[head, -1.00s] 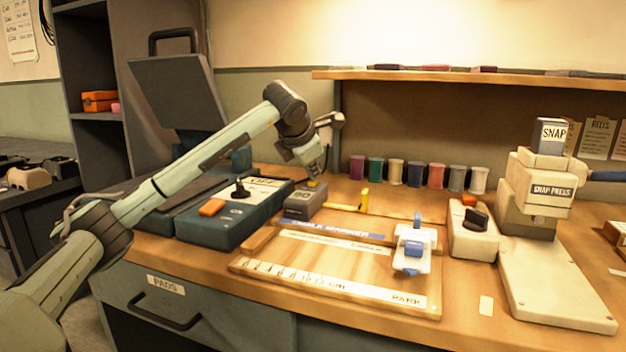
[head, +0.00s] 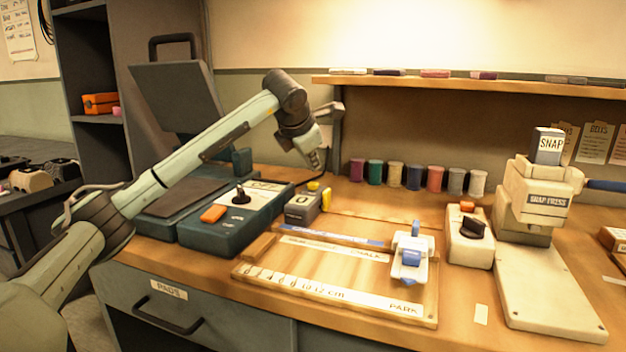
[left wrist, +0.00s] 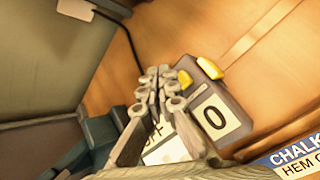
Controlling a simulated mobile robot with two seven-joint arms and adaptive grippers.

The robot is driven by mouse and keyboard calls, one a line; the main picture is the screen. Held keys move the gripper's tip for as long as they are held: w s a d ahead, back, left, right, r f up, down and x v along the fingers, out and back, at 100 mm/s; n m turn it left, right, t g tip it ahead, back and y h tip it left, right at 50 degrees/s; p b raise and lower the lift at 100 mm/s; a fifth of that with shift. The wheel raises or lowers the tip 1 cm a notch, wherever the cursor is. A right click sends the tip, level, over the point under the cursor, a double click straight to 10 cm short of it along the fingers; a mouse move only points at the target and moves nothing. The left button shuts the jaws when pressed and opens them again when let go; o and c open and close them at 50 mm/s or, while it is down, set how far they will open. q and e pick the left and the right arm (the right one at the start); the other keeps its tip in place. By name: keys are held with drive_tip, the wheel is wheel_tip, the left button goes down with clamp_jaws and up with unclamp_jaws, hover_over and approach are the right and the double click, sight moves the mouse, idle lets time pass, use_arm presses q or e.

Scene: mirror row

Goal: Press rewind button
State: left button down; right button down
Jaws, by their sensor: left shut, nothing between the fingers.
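A grey box (head: 303,206) with a white display reading "0" stands on the bench behind the ruled board; it also shows in the left wrist view (left wrist: 228,98). A yellow button (head: 313,186) sits on its top, seen in the left wrist view (left wrist: 185,79) too. A yellow tab (head: 326,199) is close against the box's right side. My left gripper (head: 316,166) is shut and empty, with its tips above the yellow button and apart from it. I cannot read any "rewind" label.
A dark teal unit (head: 225,225) with an orange button and black knob stands left of the box. The ruled board (head: 335,275) with a white-and-blue slider (head: 411,256) lies in front. A cream switch box (head: 470,245) and snap press (head: 540,200) stand right. Thread spools line the back.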

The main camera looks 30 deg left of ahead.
sight(312, 184)
use_arm(q)
wheel_tip(312, 184, up, 4)
drive_tip(key=shift+f+p, duration=0.15)
drive_tip(key=shift+p, duration=1)
drive_tip(key=shift+f, duration=0.15)
